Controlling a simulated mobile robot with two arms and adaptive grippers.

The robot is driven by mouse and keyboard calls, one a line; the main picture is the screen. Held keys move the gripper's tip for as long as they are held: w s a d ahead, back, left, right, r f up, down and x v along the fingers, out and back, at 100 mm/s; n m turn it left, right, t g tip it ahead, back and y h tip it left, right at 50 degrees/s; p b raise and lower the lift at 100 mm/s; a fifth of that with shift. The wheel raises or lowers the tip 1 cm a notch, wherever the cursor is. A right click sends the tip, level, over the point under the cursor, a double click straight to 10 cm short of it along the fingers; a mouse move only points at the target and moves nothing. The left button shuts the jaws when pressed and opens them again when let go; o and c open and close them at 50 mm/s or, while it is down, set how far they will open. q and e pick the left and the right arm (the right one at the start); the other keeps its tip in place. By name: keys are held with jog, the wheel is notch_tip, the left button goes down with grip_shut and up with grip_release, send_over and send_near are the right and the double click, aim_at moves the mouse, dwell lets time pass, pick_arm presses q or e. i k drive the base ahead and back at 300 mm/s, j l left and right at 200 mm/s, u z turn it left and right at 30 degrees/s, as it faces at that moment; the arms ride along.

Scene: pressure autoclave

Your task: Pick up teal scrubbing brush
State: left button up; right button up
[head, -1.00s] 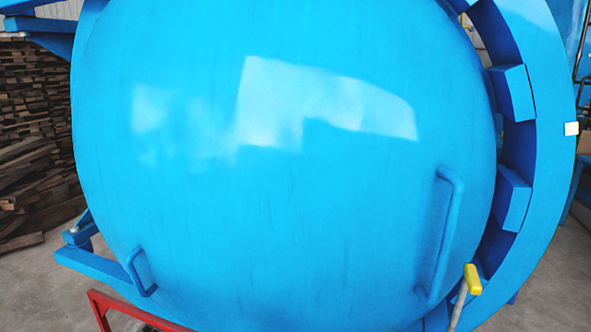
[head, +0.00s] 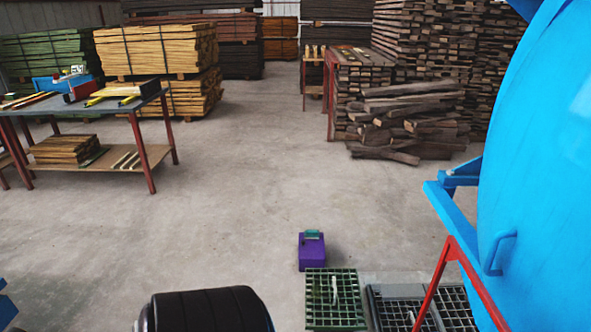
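A small teal item (head: 314,234), which looks like the scrubbing brush, lies on top of a purple box (head: 312,254) on the concrete floor, in the lower middle of the head view. It is too small to make out bristles or handle. Neither of my grippers is in view.
A green grating (head: 335,318) lies in front of the purple box, with grey-framed grates to its right. The blue autoclave door (head: 540,170) and a red rail (head: 470,275) stand at right. A workbench (head: 90,105) stands at left. The middle floor is clear.

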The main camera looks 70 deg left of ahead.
aim_at(308, 234)
jog(key=u, duration=2)
jog(key=i+j, duration=0.55)
jog(key=j, duration=0.15)
jog(key=i+j, duration=0.55)
jog(key=j, duration=0.15)
